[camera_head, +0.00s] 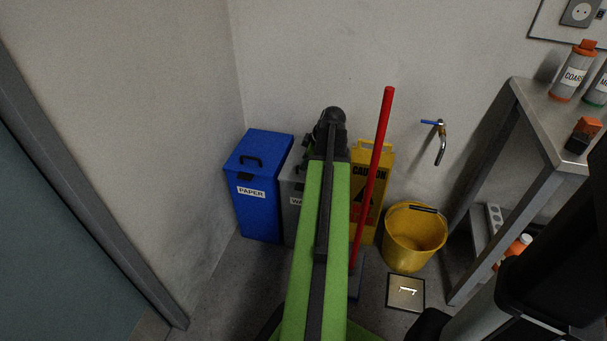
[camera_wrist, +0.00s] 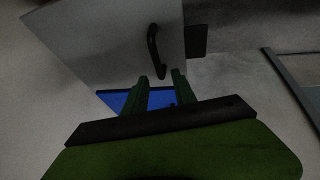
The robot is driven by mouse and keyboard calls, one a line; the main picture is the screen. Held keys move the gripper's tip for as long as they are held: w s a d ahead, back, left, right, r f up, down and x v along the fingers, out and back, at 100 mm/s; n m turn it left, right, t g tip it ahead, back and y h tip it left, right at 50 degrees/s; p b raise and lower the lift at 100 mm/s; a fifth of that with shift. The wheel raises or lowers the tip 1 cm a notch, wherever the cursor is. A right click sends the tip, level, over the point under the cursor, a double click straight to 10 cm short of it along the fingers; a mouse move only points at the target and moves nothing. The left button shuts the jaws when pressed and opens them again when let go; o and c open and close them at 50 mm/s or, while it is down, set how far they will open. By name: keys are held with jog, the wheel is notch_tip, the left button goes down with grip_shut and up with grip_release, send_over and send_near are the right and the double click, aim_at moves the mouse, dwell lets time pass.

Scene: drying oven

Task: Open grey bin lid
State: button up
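The grey bin (camera_head: 292,202) stands right of the blue bin in the head view, mostly hidden behind my arm, with part of its label showing. In the wrist view a grey lid (camera_wrist: 105,40) fills the upper left, with a curved black handle (camera_wrist: 153,48) on it. My gripper (camera_wrist: 160,76) has its two green fingers apart, with their tips just at the lower end of the handle. I cannot tell whether they touch it.
The blue PAPER bin (camera_head: 259,210) stands at the left by the wall, its lid shut. Right of my arm are a yellow caution sign (camera_head: 369,200), a red pole (camera_head: 376,165) and a yellow bucket (camera_head: 415,240). A metal table (camera_head: 530,110) stands at the right.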

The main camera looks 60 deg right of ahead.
jog(key=shift+b+x, duration=0.5)
jog(key=shift+x, duration=0.6)
jog(key=shift+c, duration=0.3)
grip_shut()
jog(key=shift+r, duration=0.1)
